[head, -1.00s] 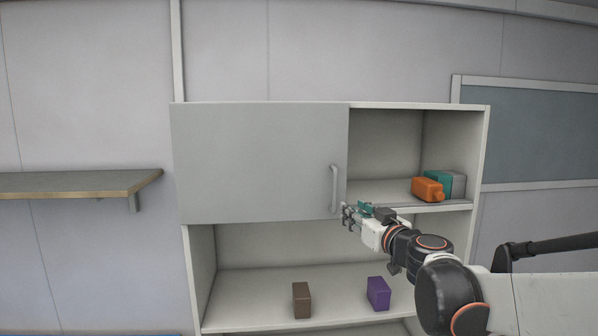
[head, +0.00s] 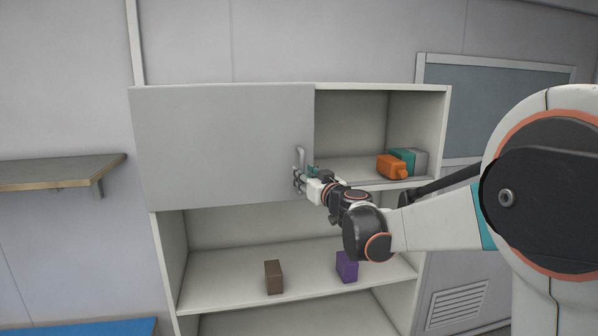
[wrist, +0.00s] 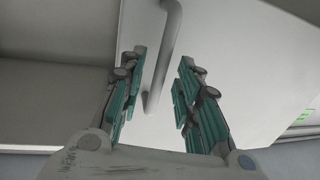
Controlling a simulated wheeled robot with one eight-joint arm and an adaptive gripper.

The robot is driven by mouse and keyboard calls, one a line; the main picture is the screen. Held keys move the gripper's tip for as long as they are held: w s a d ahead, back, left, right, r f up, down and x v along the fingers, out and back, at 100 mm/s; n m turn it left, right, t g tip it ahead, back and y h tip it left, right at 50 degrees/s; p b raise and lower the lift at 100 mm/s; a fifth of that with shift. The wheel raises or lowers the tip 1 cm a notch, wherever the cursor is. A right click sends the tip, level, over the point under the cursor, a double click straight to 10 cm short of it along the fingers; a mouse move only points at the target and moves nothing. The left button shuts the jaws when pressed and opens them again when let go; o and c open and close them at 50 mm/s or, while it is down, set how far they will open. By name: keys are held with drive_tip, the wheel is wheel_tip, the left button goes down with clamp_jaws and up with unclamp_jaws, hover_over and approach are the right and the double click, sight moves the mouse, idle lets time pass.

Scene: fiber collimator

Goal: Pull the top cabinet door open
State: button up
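The top cabinet door (head: 220,145) is a flat light grey panel over the left part of the upper compartment. Its vertical bar handle (head: 301,158) is near its right edge. My gripper (head: 298,180) is at the lower part of the handle in the head view. In the wrist view, my gripper (wrist: 162,58) is open, with one finger on each side of the handle (wrist: 160,65). I see gaps between the handle and both fingers. The door (wrist: 235,65) fills much of the wrist view behind them.
The open right part of the upper compartment holds an orange bottle-like object (head: 390,167), a teal box (head: 403,156) and a grey box. A brown block (head: 273,277) and a purple block (head: 347,266) stand on the lower shelf (head: 220,288). A wall shelf (head: 60,172) is at the left.

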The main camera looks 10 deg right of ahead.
drive_tip(key=shift+w+a, duration=0.25)
drive_tip(key=shift+w, duration=1)
clamp_jaws()
